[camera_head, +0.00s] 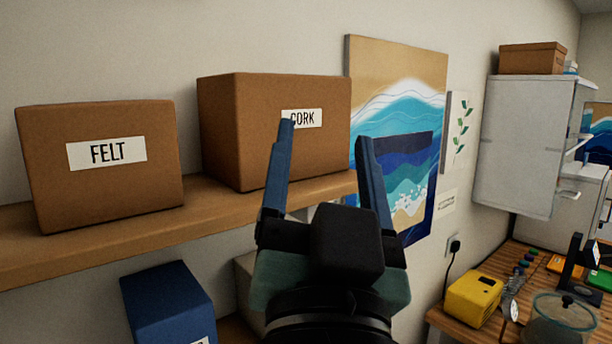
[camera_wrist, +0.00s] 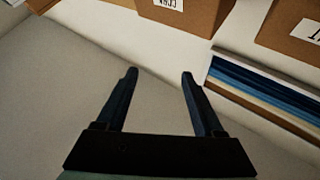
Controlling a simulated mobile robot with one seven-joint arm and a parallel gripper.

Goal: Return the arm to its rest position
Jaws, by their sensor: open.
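My gripper (camera_head: 326,135) is raised in the middle of the head view, its two blue fingers apart with nothing between them. It stands in front of the wall shelf and partly covers the CORK box (camera_head: 240,130) in the picture. In the wrist view my gripper (camera_wrist: 160,75) also shows spread, empty fingers. The lower part of my arm fills the bottom centre of the head view.
The FELT box (camera_head: 105,185) stands left on the wooden shelf (camera_head: 90,242). A blue box (camera_head: 165,300) sits below. Wave paintings (camera_head: 400,65) hang behind. At right are a white cabinet (camera_head: 515,140), a yellow device (camera_head: 474,298) and a lidded pot (camera_head: 560,322).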

